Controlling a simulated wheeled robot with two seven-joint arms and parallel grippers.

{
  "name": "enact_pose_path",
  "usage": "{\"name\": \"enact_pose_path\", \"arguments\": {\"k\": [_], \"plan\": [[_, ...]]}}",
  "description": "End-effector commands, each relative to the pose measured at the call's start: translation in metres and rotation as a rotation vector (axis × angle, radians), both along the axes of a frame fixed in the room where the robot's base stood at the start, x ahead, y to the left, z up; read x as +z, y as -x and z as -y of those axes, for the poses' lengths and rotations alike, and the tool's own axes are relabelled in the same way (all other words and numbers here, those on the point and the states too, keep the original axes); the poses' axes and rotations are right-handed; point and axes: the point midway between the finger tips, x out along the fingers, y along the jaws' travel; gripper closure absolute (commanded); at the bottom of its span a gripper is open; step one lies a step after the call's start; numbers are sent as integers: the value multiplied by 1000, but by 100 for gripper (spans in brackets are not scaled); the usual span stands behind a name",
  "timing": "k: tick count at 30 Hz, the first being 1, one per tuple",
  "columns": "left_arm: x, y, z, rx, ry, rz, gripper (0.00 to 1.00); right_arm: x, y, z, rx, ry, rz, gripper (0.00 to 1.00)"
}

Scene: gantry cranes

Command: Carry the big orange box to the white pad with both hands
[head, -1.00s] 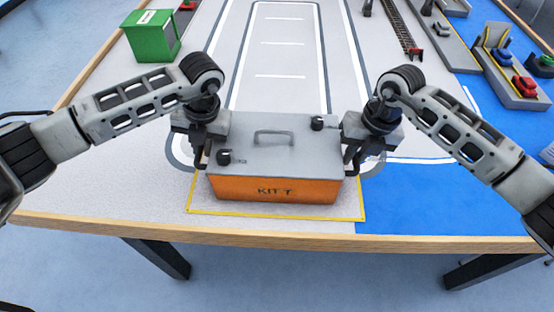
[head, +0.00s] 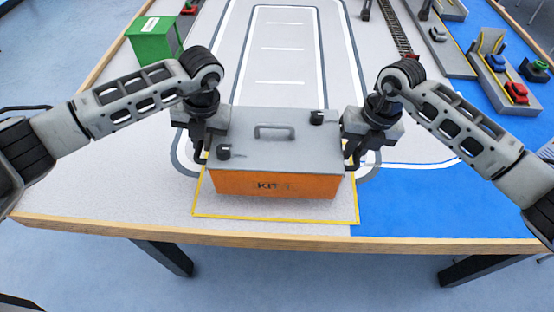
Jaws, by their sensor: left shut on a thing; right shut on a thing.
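The big orange box (head: 275,184) has a grey lid with a handle and dark lettering on its front. It is upright at the near middle of the table, over a yellow outline (head: 275,220), and seems slightly raised, with a strip of grey surface showing in front of it. My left gripper (head: 199,154) is shut on its left side handle. My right gripper (head: 350,160) is shut on its right side handle. The fingertips are partly hidden by the wrists. I cannot make out a white pad for certain.
A green bin (head: 154,39) stands at the back left. White road lines (head: 284,50) run behind the box. A rail track (head: 394,25) and small cars on grey stands (head: 500,80) are at the back right. The wooden table edge (head: 275,239) is close in front.

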Motion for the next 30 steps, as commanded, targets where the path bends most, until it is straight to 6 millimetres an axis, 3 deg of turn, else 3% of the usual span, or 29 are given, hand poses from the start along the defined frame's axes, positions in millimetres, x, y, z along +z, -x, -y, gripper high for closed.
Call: {"name": "enact_pose_path", "arguments": {"k": [2,23,30], "plan": [[7,-1,0,0,1,2,100,7,0,-1,1,-2,2,100],[7,-1,0,0,1,2,100,7,-1,-1,1,-2,2,100],[21,0,0,1,2,5,100,21,0,-1,1,-3,6,100]]}}
